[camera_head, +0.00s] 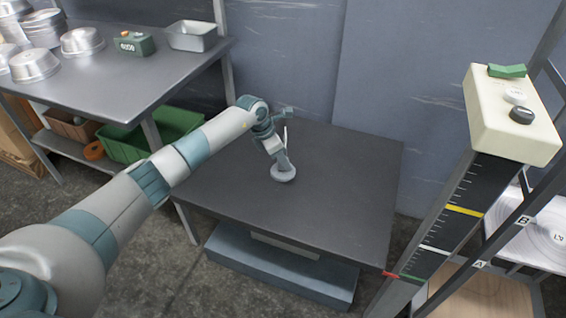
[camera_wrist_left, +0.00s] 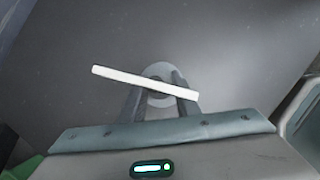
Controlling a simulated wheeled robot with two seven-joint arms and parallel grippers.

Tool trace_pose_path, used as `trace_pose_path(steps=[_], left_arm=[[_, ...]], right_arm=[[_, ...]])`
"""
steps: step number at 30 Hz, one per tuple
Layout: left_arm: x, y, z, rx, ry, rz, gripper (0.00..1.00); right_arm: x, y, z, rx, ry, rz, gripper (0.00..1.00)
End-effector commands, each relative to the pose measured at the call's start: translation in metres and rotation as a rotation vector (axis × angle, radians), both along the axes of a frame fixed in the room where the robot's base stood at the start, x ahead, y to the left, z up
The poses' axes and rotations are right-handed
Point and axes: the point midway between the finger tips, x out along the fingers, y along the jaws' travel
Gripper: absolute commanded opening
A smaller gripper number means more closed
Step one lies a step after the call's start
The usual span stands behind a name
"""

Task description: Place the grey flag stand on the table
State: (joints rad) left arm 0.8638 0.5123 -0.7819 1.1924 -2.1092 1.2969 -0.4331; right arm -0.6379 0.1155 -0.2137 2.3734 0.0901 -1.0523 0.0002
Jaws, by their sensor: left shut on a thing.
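The grey flag stand (camera_head: 284,174) has a round base and a thin white upright part. Its base is at the dark table (camera_head: 345,185), near the middle of the top; I cannot tell whether it touches the surface. My left gripper (camera_head: 280,160) reaches down from above and is shut on the stand. In the left wrist view, the stand's round base (camera_wrist_left: 160,72) shows beyond the fingers, and a white bar (camera_wrist_left: 145,83) crosses in front of them. My left gripper (camera_wrist_left: 158,97) hides part of the stand. My right gripper is not in view.
A second table (camera_head: 120,80) at the left holds metal pans (camera_head: 82,41), a green device (camera_head: 134,44) and a metal tin (camera_head: 192,36). A cream control box (camera_head: 512,115) on a marked post stands at the right. The dark table's top is otherwise clear.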

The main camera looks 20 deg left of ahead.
Motion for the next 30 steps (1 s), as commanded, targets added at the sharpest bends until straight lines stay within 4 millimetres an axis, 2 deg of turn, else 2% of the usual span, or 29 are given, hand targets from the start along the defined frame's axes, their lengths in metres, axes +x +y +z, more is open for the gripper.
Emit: trace_pose_path(steps=[3,15,16,18,30], left_arm=[[0.0006,-0.0002,-0.009,-0.001,-0.002,0.0,0.03],[0.0006,0.0002,-0.0131,-0.001,-0.002,-0.001,0.03],[0.0004,0.0003,-0.0134,0.0,-0.002,-0.001,0.31],[0.0003,0.0002,-0.0126,0.0,-0.002,-0.001,0.48],[0.0003,0.0,-0.0102,0.0,-0.002,-0.001,0.48]], right_arm=[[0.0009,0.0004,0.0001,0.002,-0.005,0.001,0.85],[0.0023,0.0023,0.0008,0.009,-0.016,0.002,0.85],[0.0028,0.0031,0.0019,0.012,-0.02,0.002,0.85],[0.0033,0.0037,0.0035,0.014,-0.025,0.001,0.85],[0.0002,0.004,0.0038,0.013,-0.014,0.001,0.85]])
